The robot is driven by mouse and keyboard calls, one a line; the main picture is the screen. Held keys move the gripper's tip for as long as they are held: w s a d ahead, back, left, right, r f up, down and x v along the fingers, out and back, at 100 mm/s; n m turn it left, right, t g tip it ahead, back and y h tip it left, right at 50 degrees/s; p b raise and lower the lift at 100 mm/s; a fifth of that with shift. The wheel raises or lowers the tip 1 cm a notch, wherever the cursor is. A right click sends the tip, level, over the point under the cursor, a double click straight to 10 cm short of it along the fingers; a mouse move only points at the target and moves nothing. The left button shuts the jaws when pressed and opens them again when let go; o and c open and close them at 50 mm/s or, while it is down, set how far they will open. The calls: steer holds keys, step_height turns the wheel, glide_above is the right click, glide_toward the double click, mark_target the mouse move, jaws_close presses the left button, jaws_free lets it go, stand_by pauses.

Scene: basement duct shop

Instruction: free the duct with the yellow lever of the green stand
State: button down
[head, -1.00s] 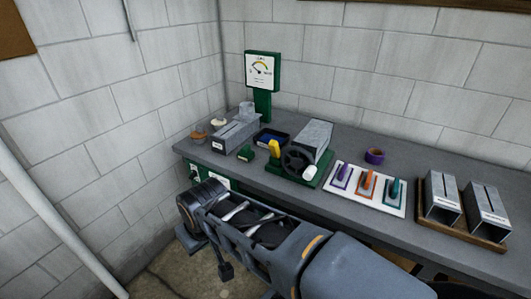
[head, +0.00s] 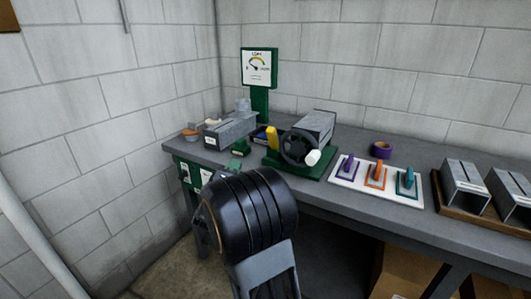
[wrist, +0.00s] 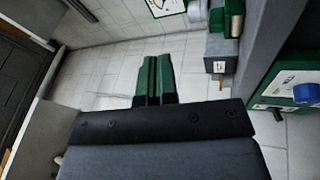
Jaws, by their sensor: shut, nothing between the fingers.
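The green stand (head: 292,168) sits on the bench with a grey metal duct (head: 318,122) on it. Its yellow lever (head: 272,137) stands upright at the stand's left side, beside a black handwheel (head: 298,146) with a white knob. My gripper (wrist: 153,60) shows in the wrist view, its two green fingers together and empty, in the air away from the stand. In the head view my dark arm joint rises in front of the bench and the gripper is mostly hidden behind it.
A white board with colored handles (head: 376,176), a purple ring (head: 380,150) and a rack of ducts (head: 466,185) stand to the right. A green panel (wrist: 290,85) shows in the wrist view.

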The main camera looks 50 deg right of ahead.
mark_target(268, 134)
steer(key=s+g+h, duration=0.1)
steer(key=s+d+f+g+h, duration=0.1)
steer(key=s+g+h+b, duration=0.1)
steer(key=shift+d+f+m+g, duration=0.3)
steer(key=shift+d+g, duration=0.05)
steer(key=shift+g, duration=0.05)
steer(key=shift+w, duration=0.1)
steer(key=x, duration=1.4)
steer(key=shift+r, duration=0.15)
